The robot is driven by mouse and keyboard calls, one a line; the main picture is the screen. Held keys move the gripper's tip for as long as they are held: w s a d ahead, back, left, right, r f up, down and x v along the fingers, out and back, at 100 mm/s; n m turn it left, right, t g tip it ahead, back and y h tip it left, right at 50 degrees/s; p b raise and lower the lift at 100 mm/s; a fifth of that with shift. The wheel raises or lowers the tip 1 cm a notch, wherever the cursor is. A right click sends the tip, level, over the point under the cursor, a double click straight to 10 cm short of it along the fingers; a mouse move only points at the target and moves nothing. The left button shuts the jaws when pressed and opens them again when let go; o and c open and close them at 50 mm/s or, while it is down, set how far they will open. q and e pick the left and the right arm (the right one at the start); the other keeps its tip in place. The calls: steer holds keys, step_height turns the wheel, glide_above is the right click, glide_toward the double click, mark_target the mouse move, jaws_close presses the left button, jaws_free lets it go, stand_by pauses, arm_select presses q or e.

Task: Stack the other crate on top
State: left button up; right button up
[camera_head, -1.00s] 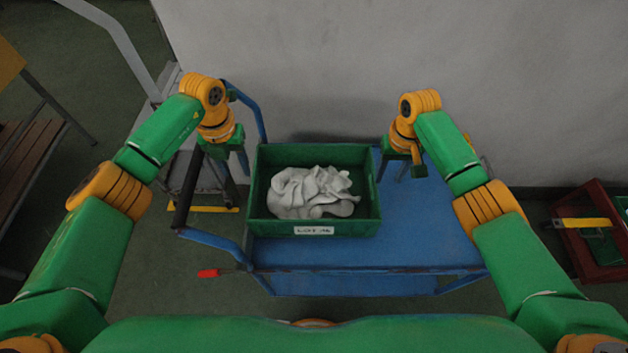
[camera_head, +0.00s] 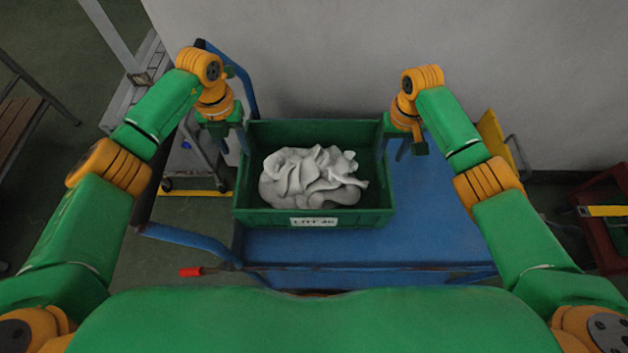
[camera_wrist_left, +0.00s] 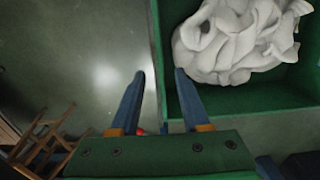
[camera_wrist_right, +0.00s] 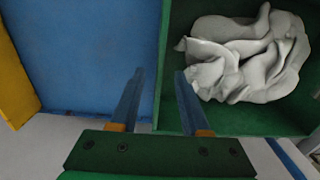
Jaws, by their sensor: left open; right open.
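In the left wrist view the crate's edge (camera_wrist_left: 160,60) runs between the fingers. My right gripper (camera_head: 403,147) is open at the right wall, and in the right wrist view the crate's edge (camera_wrist_right: 166,50) also runs between the fingers. I cannot tell whether the fingers are down around the walls. No second crate shows clearly.
The blue cart deck (camera_head: 435,215) is bare right of the crate. A grey wall (camera_head: 330,50) stands behind.

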mark_target(241, 161)
arm_select(q)
steer(key=shift+r, duration=0.1)
arm_select(e)
steer(key=shift+r, duration=0.1)
arm_select(q)
steer(key=shift+s, duration=0.1)
arm_select(e)
steer(key=shift+s, duration=0.1)
arm_select(q)
steer(key=shift+f, duration=0.45)
arm_select(e)
steer(key=shift+f, duration=0.5)
arm_select(q)
step_height(241, 161, down, 5)
arm_select(e)
step_height(241, 161, down, 5)
arm_select(q)
steer(key=shift+f, duration=0.6)
arm_select(e)
steer(key=shift+f, duration=0.55)
arm_select(q)
jaws_close()
arm_select(e)
jaws_close()
arm_select(q)
steer(key=shift+r, duration=0.1)
